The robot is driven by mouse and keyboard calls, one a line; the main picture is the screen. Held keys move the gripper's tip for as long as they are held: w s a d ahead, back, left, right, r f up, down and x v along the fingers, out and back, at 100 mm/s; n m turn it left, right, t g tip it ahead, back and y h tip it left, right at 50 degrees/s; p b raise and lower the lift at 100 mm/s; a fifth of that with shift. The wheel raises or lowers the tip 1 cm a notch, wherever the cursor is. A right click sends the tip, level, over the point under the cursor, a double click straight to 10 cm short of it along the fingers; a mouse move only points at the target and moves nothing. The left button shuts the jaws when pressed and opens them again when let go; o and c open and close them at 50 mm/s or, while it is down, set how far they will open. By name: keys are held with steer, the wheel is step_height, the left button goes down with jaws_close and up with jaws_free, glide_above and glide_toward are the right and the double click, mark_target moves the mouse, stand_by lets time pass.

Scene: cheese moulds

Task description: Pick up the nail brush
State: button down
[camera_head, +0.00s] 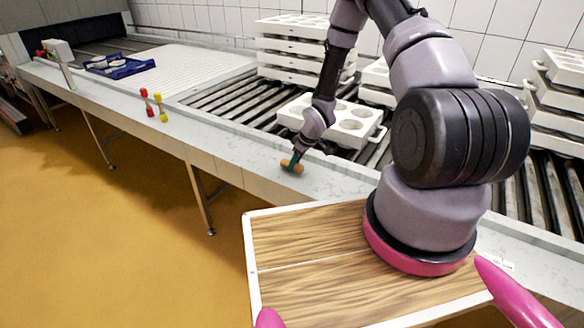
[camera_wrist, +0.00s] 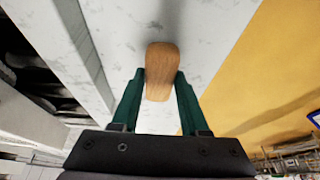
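The nail brush (camera_wrist: 162,68) is a small brown wooden block with rounded ends. In the wrist view it lies between the green fingers of my gripper (camera_wrist: 161,76), with a fingertip against each side and no clear gap. In the head view the brush (camera_head: 292,167) is at the front edge of the pale stone counter, under my gripper (camera_head: 294,160). Its underside is hidden, and I cannot tell whether it rests on the counter or is just above it.
The counter ledge (camera_head: 235,153) runs along the roller conveyor (camera_head: 225,98). A white mould block (camera_head: 352,124) sits on the rollers close behind my gripper, with stacked moulds (camera_head: 285,45) behind. Red and yellow small items (camera_head: 158,104) stand further left. Open floor (camera_head: 120,215) lies in front.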

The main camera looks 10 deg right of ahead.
steer(key=shift+r, duration=0.1)
step_height(320, 180, up, 10)
stand_by(0.5)
steer(key=c, duration=1.3)
jaws_free()
jaws_close()
